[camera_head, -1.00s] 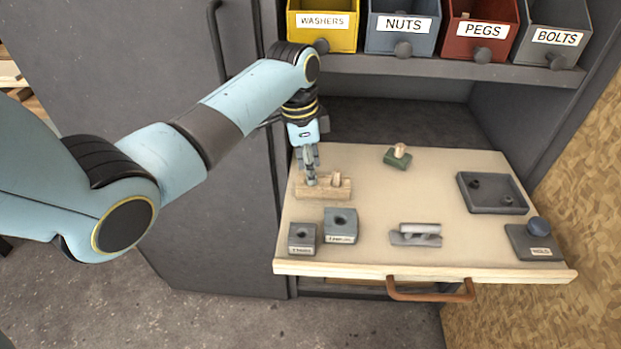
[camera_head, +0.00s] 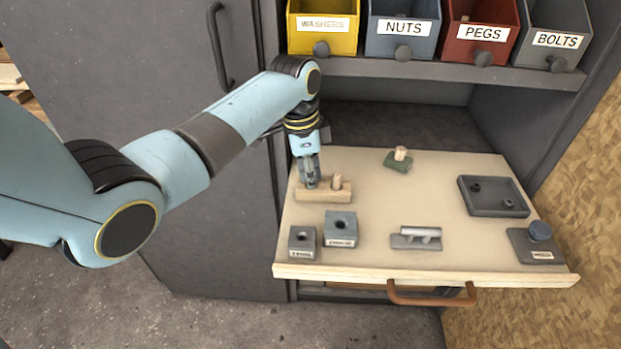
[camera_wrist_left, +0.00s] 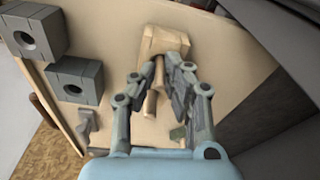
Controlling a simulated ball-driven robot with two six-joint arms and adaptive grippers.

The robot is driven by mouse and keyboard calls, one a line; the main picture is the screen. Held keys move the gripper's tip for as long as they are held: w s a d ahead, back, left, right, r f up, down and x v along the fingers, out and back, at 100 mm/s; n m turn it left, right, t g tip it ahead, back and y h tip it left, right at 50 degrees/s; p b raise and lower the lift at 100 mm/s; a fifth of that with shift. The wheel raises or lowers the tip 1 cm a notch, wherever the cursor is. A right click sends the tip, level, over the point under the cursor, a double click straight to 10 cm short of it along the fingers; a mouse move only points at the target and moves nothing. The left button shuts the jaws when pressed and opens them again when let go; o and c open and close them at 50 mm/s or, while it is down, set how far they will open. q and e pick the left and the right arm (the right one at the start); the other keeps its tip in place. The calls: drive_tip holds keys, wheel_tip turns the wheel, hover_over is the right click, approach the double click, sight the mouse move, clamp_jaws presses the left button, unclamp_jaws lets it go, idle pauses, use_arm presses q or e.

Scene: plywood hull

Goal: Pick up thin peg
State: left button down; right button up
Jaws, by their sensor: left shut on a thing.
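A wooden block (camera_head: 335,194) sits at the left rear of the pull-out board, and it also shows in the wrist view (camera_wrist_left: 165,42). A thicker wooden peg (camera_head: 337,182) stands in its right part. My left gripper (camera_head: 312,183) points down at the left part of the block, with its fingers closed. In the wrist view, the thin peg (camera_wrist_left: 159,72) shows between the fingertips of my left gripper (camera_wrist_left: 156,68). The fingers mostly hide the peg in the head view, and I cannot tell whether it is still seated. My right gripper is not in view.
Two grey blocks with holes (camera_head: 302,241) (camera_head: 341,228) stand in front of the wooden block. A grey holder (camera_head: 416,238), a green piece with a peg (camera_head: 398,160), a dark tray (camera_head: 492,196) and a blue-knobbed plate (camera_head: 537,243) lie further right. Labelled bins (camera_head: 402,28) stand above.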

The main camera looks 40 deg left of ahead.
use_arm(q)
drive_tip(key=shift+r, duration=0.1)
drive_tip(key=shift+r, duration=0.25)
drive_tip(key=r, duration=0.4)
drive_tip(key=shift+w+d+p, duration=0.1)
drive_tip(key=shift+d+p, duration=0.1)
drive_tip(key=shift+p, duration=0.1)
drive_tip(key=d+r, duration=0.6)
drive_tip(key=d, duration=0.5)
drive_tip(key=shift+r, duration=0.15)
drive_tip(key=shift+d, duration=0.1)
